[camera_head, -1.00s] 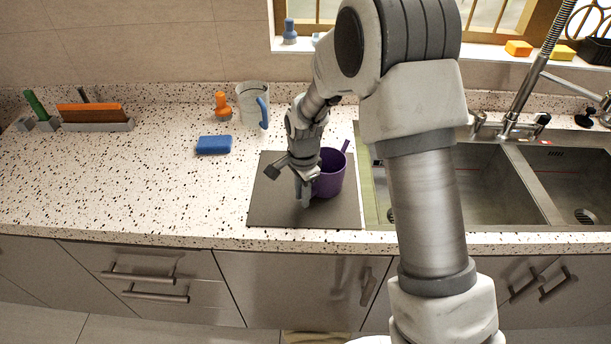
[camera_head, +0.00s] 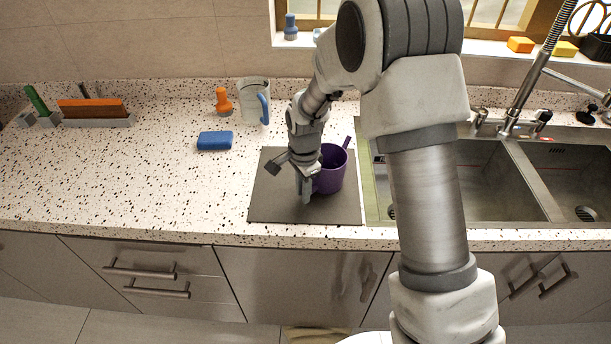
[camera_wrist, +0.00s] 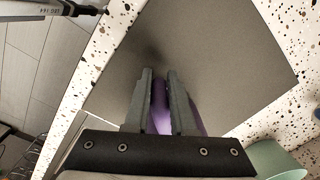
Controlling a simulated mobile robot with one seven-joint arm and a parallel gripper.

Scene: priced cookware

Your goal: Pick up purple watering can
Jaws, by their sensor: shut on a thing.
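The purple watering can (camera_head: 332,172) stands upright on a dark grey mat (camera_head: 262,205) on the counter, left of the sink. My gripper (camera_head: 305,194) is at its left side, pointing down, low over the mat. In the wrist view, the two fingers of my gripper (camera_wrist: 160,76) are close together with a strip of the purple can (camera_wrist: 160,108) between them. They are shut on a part of the can, but which part I cannot tell. My gripper and wrist hide the can's left side.
The double sink (camera_head: 490,180) is at right. The left counter is mostly free.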

